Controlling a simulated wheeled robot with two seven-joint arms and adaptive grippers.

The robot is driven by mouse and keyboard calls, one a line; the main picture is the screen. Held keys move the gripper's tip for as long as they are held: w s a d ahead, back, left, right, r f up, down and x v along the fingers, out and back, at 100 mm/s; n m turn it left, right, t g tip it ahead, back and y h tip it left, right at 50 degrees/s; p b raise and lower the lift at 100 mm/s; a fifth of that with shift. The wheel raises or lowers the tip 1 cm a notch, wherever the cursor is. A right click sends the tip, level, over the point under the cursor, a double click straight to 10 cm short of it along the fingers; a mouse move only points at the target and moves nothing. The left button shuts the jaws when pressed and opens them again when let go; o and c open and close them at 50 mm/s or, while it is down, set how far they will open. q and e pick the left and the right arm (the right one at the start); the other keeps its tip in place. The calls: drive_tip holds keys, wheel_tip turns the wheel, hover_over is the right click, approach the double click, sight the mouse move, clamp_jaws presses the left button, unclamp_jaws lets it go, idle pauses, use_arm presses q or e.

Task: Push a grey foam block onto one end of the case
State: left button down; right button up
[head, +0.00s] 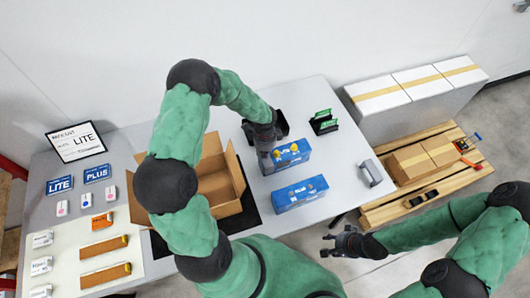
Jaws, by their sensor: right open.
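A blue case (293,157) with yellow items at its top lies on the grey table. A second blue case (300,193) lies in front of it. My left gripper (266,148) points down at the left end of the rear case. It is shut on a grey foam block (265,164), which is against or very close to that end; contact is hard to tell. Another grey foam block (371,173), shaped like a U, stands on the table to the right of the cases. My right gripper (342,241) is open and empty, off the table's front right edge.
An open cardboard box (236,207) stands left of the cases, partly hidden by my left arm. Black trays (281,122) and green boards in a black holder (323,122) are behind. A pallet with cartons (411,163) stands right of the table.

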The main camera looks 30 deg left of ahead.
use_arm(q)
drive_tip(key=shift+r, duration=0.1)
drive_tip(key=shift+r+p, duration=2.2)
drive_tip(key=shift+r, duration=0.75)
